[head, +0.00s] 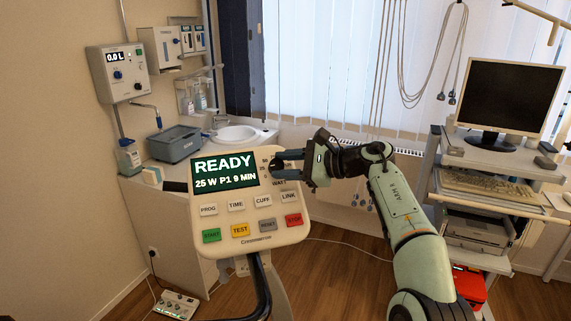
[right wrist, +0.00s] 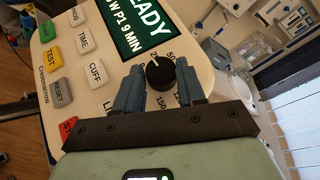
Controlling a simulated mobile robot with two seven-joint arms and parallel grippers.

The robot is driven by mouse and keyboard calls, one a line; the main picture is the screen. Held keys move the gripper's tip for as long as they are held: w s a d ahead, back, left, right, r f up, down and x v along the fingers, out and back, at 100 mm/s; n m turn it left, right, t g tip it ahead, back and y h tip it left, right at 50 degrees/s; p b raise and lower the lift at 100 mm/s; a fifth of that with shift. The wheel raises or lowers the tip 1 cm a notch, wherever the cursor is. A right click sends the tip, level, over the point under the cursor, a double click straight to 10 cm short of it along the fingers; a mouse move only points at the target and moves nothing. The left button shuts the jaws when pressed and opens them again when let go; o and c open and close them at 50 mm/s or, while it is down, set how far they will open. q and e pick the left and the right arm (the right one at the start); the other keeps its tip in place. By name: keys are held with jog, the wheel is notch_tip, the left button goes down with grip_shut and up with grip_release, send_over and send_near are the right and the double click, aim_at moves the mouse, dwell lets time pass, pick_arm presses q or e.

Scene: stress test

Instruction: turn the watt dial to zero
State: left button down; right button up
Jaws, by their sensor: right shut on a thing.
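The watt dial (right wrist: 160,73) is a round black knob with a white mark, on the right side of the cream control panel (head: 250,222). My right gripper (head: 277,163) reaches the panel from the right and largely hides the dial in the head view. In the right wrist view its two blue fingers (right wrist: 158,86) stand on either side of the dial, shut on it. The dial's white mark points toward the screen side, near the 25 label. The panel's screen (head: 224,171) reads READY, 25 W P1 9 MIN. My left gripper is not in view.
Below the screen are several buttons, including a red STOP button (head: 294,220) and a green START button (head: 211,236). A cart with a monitor (head: 515,95) stands at the right. A counter with a sink (head: 236,134) and a grey box (head: 174,144) lies behind the panel.

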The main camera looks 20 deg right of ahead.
jog(key=shift+r, duration=0.1)
dwell(0.5)
jog(key=o, duration=1.1)
jog(key=shift+g, duration=0.3)
jog(key=shift+c, duration=0.2)
jog(key=v, duration=1.3)
jog(key=shift+s+d, duration=0.1)
jog(key=shift+s, duration=0.05)
